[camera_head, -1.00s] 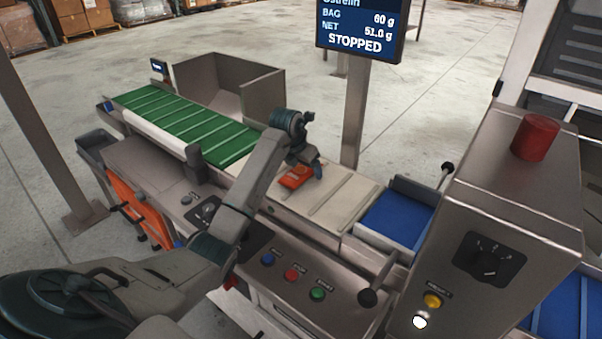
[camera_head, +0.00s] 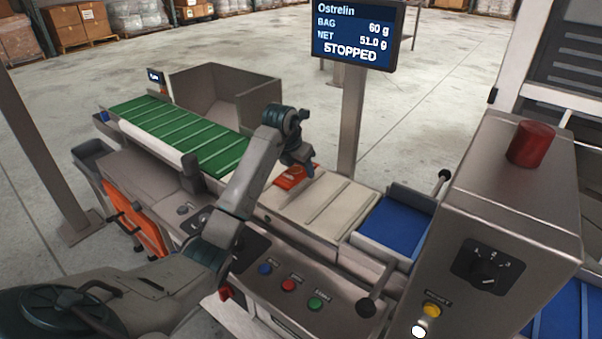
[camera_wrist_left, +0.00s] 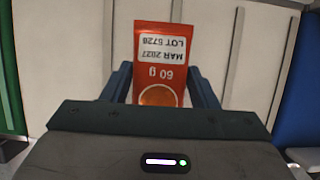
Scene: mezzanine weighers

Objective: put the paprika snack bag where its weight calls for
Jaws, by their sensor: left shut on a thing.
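The paprika snack bag is an orange-red bag (camera_head: 290,177) at the pale weighing belt, by the end of the green belt. Whether the bag touches the belt I cannot tell. The screen (camera_head: 357,34) reads Ostrelin, BAG 60 g, NET 51.0 g, STOPPED. My right gripper is not in view.
The green belt (camera_head: 180,130) lies left of the pale belt (camera_head: 330,205); a blue-floored tray (camera_head: 397,222) is at its right end. A control cabinet (camera_head: 495,210) with a red lamp stands at right.

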